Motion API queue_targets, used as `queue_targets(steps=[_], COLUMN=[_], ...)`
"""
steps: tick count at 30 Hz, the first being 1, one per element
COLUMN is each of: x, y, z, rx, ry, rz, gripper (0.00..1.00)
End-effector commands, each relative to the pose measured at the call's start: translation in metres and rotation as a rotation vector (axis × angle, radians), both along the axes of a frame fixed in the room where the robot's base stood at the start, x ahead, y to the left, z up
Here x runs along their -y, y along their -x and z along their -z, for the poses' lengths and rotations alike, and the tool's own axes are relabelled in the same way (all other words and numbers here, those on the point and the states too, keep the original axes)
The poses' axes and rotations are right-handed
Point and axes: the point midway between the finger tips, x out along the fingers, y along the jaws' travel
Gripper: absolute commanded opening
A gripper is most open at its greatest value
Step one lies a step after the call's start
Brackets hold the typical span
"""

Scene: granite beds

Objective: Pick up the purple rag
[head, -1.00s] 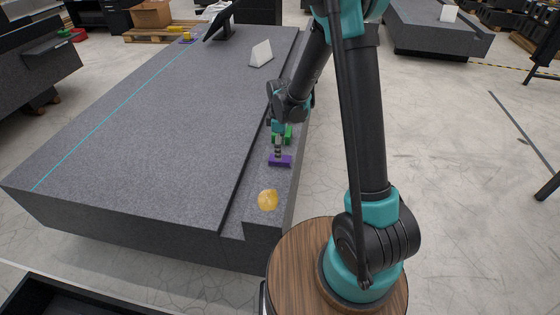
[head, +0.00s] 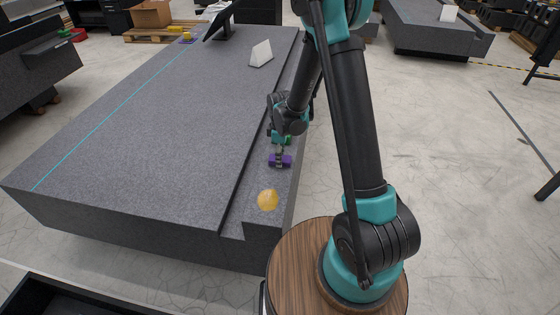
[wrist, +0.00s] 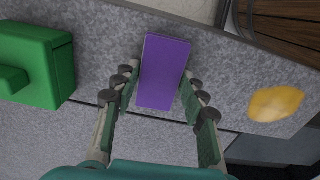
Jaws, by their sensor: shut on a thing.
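The purple rag (head: 287,161) is a small purple rectangular piece that looks like a folded block. It lies on the lower ledge along the right side of the granite bed. In the wrist view the purple rag (wrist: 164,72) is between the two fingers of my gripper (wrist: 160,78), which is shut on it. In the head view my gripper (head: 279,153) reaches down over the middle of the rag, with purple showing on both sides. I cannot tell whether the rag is clear of the ledge.
A green block (wrist: 38,62) stands left of the rag in the wrist view; it is partly hidden behind my gripper in the head view (head: 287,140). A yellow crumpled thing (head: 268,200) lies nearer on the ledge. The granite bed (head: 150,130) rises in a step beside it.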

Motion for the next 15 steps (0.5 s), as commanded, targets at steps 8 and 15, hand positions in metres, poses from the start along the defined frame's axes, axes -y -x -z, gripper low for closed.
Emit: queue_targets(steps=[8,15], x=[0.000,0.000], y=[0.000,0.000], z=[-0.001,-0.013], rx=[0.000,0.000], ry=[0.000,0.000], rz=[0.000,0.000], gripper=[0.22,0.22])
